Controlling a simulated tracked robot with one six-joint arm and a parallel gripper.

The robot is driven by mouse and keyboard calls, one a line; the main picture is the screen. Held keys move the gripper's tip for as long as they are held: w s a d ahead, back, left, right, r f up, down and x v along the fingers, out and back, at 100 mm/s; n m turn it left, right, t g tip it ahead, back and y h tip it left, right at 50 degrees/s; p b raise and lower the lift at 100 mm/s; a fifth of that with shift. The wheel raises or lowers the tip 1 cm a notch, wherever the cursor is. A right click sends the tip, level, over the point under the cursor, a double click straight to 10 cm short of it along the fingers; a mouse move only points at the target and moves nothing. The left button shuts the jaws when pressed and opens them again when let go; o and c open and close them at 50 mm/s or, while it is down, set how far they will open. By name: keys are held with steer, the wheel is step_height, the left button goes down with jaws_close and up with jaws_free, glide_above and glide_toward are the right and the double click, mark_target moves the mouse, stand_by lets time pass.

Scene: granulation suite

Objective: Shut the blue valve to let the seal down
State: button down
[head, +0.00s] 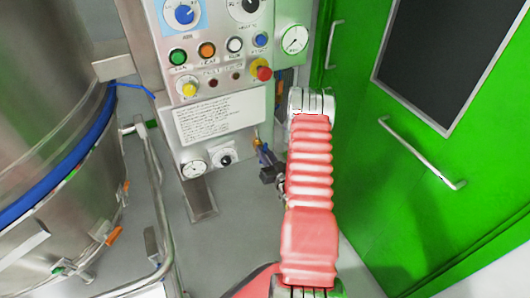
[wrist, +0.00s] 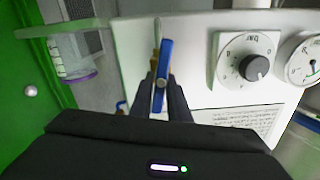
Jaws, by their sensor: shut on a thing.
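The blue valve (wrist: 165,52) has a flat blue lever that runs nearly up and down in the wrist view, with brass showing beside it. My gripper (wrist: 160,97) is shut on the lever, one dark finger on each side. In the head view the blue valve (head: 264,156) is small, beside the lower right edge of the control panel. There my gripper (head: 267,172) reaches it from the right and partly hides it.
The steel control panel (head: 218,118) carries buttons, knobs and a red and yellow stop button (head: 262,73). A gauge (head: 194,168) and a black knob (wrist: 254,67) are near the valve. A green door (head: 420,180) stands right, a steel vessel (head: 60,120) left.

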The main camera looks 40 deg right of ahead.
steer(key=m, duration=0.4)
steer(key=shift+s+d+m, duration=0.1)
steer(key=shift+d+m, duration=0.2)
steer(key=shift+d, duration=0.05)
steer(key=shift+s+d+f+m, duration=0.1)
steer(key=shift+f+m, duration=0.1)
steer(key=shift+m, duration=1.65)
steer(key=shift+d+f+m, duration=0.1)
steer(key=shift+f+m, duration=0.05)
steer(key=shift+m, duration=1.65)
steer(key=shift+s+d+f+m, duration=0.1)
steer(key=shift+f+m, duration=0.1)
steer(key=shift+m, duration=1.65)
steer(key=shift+a, duration=0.1)
steer(key=c, duration=1.7)
jaws_free()
steer(key=shift+w, duration=0.15)
steer(key=shift+a, duration=0.1)
